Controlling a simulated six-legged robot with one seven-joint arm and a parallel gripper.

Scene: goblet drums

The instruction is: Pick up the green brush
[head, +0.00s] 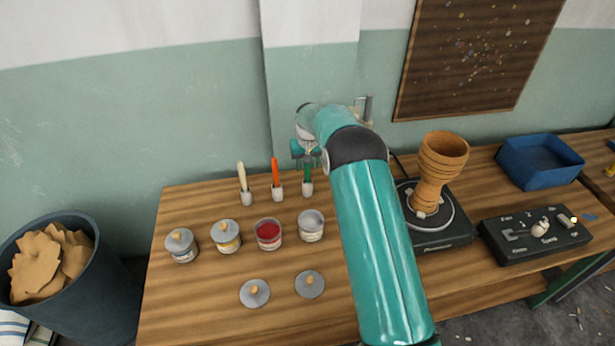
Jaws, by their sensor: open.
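The green brush (307,173) stands upright in a small white holder (307,188) near the back of the wooden table. It is the rightmost of three brushes. My gripper (307,165) is directly above it with jaws open, around or just over the top of its handle; I cannot tell which. My arm reaches in from the lower right, and the gripper hides the upper end of the brush.
A cream brush (242,177) and an orange brush (275,171) stand left of the green one. In front are several paint jars (268,234) and two loose lids (309,284). A clay goblet drum (438,170) stands on a wheel to the right, beside a blue tray (539,163).

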